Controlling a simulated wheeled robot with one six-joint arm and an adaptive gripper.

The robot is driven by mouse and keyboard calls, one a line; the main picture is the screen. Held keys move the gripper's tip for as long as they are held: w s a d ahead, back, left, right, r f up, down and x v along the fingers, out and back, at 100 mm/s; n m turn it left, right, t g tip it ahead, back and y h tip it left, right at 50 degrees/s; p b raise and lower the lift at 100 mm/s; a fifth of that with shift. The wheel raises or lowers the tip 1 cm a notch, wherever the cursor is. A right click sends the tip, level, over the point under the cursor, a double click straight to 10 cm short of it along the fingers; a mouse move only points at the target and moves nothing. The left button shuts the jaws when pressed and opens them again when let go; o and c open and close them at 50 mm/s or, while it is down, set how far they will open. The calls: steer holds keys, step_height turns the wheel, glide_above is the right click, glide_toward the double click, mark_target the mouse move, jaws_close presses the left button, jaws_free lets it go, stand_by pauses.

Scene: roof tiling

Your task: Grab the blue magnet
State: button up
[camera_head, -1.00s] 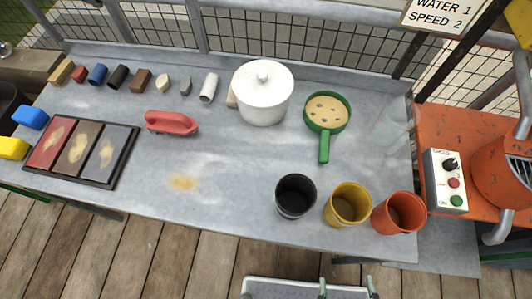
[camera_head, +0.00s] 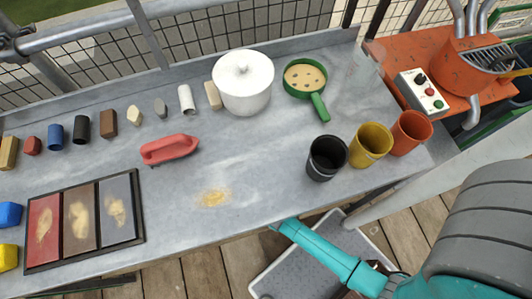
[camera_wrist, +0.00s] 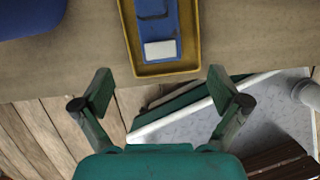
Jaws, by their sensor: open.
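I cannot tell for sure which thing is the blue magnet. In the head view, a small dark blue cylinder (camera_head: 55,137) stands in the row at the back left of the grey table. A brighter blue block (camera_head: 10,214) lies at the left picture edge, beside the three-panel tray. In the wrist view, a blue object (camera_wrist: 158,20) with a white patch lies in a yellow-rimmed tray (camera_wrist: 135,60), partly cut off by the top edge. My gripper (camera_wrist: 163,92) is open and empty, its two green fingers spread below that tray in the picture. In the head view I cannot make out its fingers.
A white pot (camera_head: 243,85), a green pan (camera_head: 305,78) and black (camera_head: 326,158), yellow (camera_head: 370,146) and orange (camera_head: 411,133) cups stand on the table's right half. A red-handled tool (camera_head: 169,150) lies mid-left. The table's front middle is fairly clear.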

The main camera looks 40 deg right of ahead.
steer(key=shift+w+d+f+n, duration=0.25)
steer(key=shift+w+f+n, duration=0.2)
steer(key=shift+w+n, duration=0.1)
steer(key=shift+g, duration=0.3)
steer(key=x, duration=0.5)
steer(key=shift+d, duration=0.2)
steer(key=shift+w+f, duration=0.35)
steer(key=shift+f, duration=0.25)
steer(key=shift+w+f, duration=0.3)
steer(key=shift+f, duration=0.35)
steer(key=shift+w+f, duration=0.35)
steer(key=shift+f, duration=0.25)
steer(key=shift+w+d+f, duration=0.15)
steer(key=shift+w+f, duration=0.05)
steer(key=shift+f, duration=0.45)
steer(key=c, duration=1.7)
steer(key=shift+c, duration=0.2)
steer(key=shift+r, duration=0.15)
